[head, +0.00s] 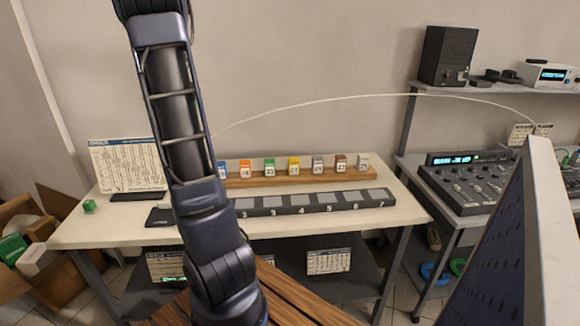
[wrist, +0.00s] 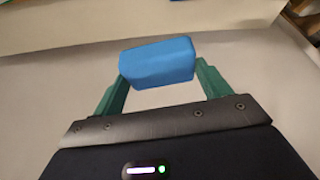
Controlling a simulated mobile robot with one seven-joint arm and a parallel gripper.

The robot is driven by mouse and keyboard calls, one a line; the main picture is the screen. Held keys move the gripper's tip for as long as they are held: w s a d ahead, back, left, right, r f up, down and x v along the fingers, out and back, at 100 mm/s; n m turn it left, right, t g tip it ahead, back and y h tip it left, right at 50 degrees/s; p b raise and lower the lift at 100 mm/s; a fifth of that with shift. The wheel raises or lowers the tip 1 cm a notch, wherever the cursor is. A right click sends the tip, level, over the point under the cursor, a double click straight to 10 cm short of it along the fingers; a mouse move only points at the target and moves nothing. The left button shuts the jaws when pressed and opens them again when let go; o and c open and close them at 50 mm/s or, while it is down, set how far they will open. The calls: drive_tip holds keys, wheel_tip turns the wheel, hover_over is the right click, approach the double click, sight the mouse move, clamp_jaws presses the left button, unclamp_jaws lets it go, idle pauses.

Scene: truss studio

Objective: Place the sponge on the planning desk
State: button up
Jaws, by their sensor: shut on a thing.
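A blue block-shaped sponge (wrist: 157,58) shows in the wrist view. My gripper (wrist: 160,70) is shut on it, with a green finger at each end. The sponge is held clear of the pale surfaces behind it. The gripper and sponge are outside the head view, where only my arm rises out of the top edge. A white-topped desk (head: 100,226) stands against the wall in the head view, which I take as the planning desk; no label confirms this.
An open carton (head: 62,262) stands left; a mixer desk (head: 465,185) and dark panel (head: 505,250) stand right.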

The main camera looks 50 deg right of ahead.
drive_tip(key=s+d+n, duration=0.1)
drive_tip(key=s+d, duration=0.5)
drive_tip(key=d, duration=0.5)
drive_tip(key=s+d, duration=0.6)
drive_tip(key=d, duration=0.5)
drive_tip(key=s+d+n, duration=0.1)
drive_tip(key=s+d, duration=0.6)
drive_tip(key=d, duration=0.4)
drive_tip(key=shift+y, duration=0.4)
drive_tip(key=shift+w+d+f, duration=0.1)
drive_tip(key=shift+f, duration=7.65)
drive_tip(key=shift+w+d+f, duration=0.1)
drive_tip(key=shift+f, duration=7.65)
drive_tip(key=o, duration=0.9)
drive_tip(key=shift+f, duration=0.1)
drive_tip(key=shift+o, duration=0.7)
